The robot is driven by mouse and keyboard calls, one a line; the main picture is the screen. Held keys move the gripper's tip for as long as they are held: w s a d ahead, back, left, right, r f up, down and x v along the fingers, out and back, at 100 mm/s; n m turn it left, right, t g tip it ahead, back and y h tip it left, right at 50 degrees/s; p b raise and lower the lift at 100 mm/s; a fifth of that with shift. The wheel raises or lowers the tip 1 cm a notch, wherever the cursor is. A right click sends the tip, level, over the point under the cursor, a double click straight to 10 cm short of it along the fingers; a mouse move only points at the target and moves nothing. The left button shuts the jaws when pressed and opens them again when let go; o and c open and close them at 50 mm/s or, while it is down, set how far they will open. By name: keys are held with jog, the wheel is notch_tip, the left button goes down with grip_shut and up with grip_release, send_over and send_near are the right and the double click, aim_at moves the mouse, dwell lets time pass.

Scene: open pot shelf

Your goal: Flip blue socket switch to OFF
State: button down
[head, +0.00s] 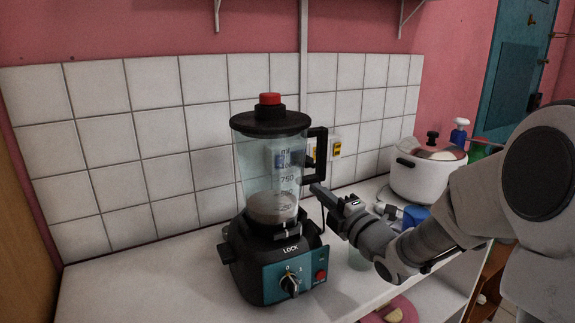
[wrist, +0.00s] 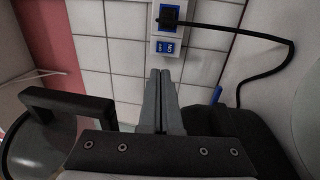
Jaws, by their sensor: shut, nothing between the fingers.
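In the wrist view, a white wall plate (wrist: 179,44) holds a blue-edged socket with a black plug (wrist: 169,15) in it. Below the plug is the blue socket switch (wrist: 165,47) with pale lettering; I cannot tell its position. My gripper (wrist: 160,73) is shut and empty, its fingertips just below the switch in the picture; I cannot tell whether they touch the plate. In the head view, my gripper (head: 316,188) is beside the blender's handle, and a blue patch (head: 281,160) shows through the clear jar.
A blender (head: 272,212) with a black lid and teal front stands on the white counter (head: 130,289). Its black handle (wrist: 70,103) is left of my fingers in the wrist view. A black cord (wrist: 282,62) loops right. A white cooker (head: 424,180) and a yellow socket (head: 337,150) are farther right.

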jog(key=b+x, duration=0.1)
jog(key=x, duration=1.3)
jog(key=shift+w+r+b, duration=0.1)
jog(key=shift+r+b, duration=0.15)
jog(key=shift+b, duration=0.25)
jog(key=p+v, duration=0.1)
jog(key=v, duration=1.6)
jog(key=shift+s+f, duration=0.2)
jog(key=shift+d, duration=0.1)
